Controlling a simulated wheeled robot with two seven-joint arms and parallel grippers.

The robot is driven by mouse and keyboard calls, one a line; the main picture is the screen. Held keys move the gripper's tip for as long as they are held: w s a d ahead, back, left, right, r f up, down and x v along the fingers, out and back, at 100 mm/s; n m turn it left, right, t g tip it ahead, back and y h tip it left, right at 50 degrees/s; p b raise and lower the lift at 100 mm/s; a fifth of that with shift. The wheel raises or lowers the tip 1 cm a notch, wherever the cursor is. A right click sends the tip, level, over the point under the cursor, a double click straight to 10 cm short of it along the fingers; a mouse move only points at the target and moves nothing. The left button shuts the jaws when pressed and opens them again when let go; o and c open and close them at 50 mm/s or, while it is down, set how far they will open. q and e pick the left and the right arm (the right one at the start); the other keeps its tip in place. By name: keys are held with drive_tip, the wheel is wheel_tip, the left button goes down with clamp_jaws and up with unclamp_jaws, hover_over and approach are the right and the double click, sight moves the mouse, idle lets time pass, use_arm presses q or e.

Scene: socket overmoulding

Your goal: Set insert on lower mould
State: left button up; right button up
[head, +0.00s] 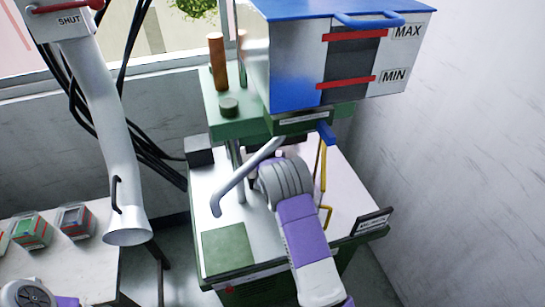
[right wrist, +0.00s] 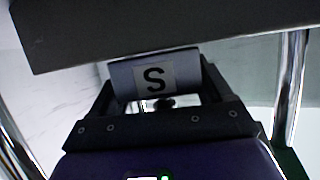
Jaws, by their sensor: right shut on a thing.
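I cannot make out the lower mould in either view. A bit of my left arm shows at the bottom left of the head view, but its gripper is out of frame.
A hopper (head: 295,65) marked MAX and MIN sits above the green press head (head: 235,118). Shiny columns (right wrist: 290,85) stand close around my right gripper. A grey pipe (head: 240,180) and a green pad (head: 228,250) are on the machine's left. A white duct (head: 110,130) hangs farther left.

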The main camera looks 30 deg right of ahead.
drive_tip(key=o, duration=1.1)
drive_tip(key=shift+f, duration=0.15)
drive_tip(key=o, duration=0.4)
drive_tip(key=shift+r, duration=0.2)
drive_tip(key=shift+s+a+r, duration=0.15)
drive_tip(key=p+v, duration=0.1)
drive_tip(key=v, duration=1)
drive_tip(key=shift+s+a, duration=0.2)
drive_tip(key=shift+s, duration=0.1)
